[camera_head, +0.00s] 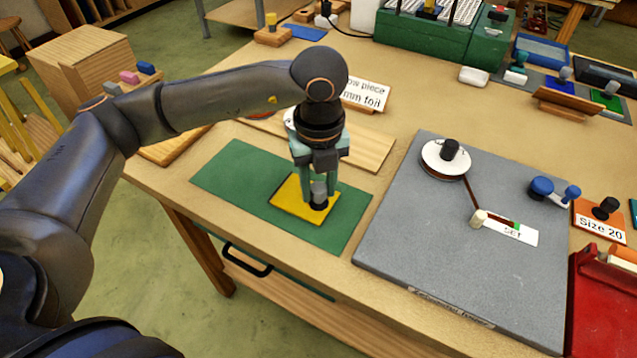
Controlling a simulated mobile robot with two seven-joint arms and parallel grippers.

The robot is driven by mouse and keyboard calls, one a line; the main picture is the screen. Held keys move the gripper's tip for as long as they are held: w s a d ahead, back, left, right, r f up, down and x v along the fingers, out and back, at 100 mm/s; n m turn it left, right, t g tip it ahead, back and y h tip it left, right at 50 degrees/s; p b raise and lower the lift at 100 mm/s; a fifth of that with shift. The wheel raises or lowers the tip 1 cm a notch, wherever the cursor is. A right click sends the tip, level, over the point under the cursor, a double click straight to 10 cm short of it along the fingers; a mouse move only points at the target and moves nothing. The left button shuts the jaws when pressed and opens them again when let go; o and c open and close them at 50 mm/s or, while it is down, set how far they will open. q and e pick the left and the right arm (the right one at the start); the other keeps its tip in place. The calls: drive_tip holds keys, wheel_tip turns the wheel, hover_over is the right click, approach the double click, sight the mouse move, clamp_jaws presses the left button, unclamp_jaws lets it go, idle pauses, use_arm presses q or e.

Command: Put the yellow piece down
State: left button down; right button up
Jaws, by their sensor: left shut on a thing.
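The yellow piece (289,202) is a flat, dark-edged square with a dark knob on top. It is over the green mat (231,172) near the front edge of the table and looks flat on or very close to it; I cannot tell whether it touches. My left gripper (319,190) points down from above and is shut on the knob of the yellow piece. The fingers hide part of the knob. My right gripper is not in view.
A grey board (420,240) with a white disc (446,157) lies to the right. A wooden board (365,148) and a sign (366,94) are behind the mat. A red box (600,300) stands at the right front. The mat's left part is clear.

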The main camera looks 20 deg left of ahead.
use_arm(q)
drive_tip(key=shift+f, duration=0.15)
drive_tip(key=c, duration=0.5)
unclamp_jaws()
wheel_tip(320, 180, up, 12)
drive_tip(key=shift+s+d+r, duration=0.1)
drive_tip(key=shift+r, duration=0.1)
drive_tip(key=shift+s, duration=0.1)
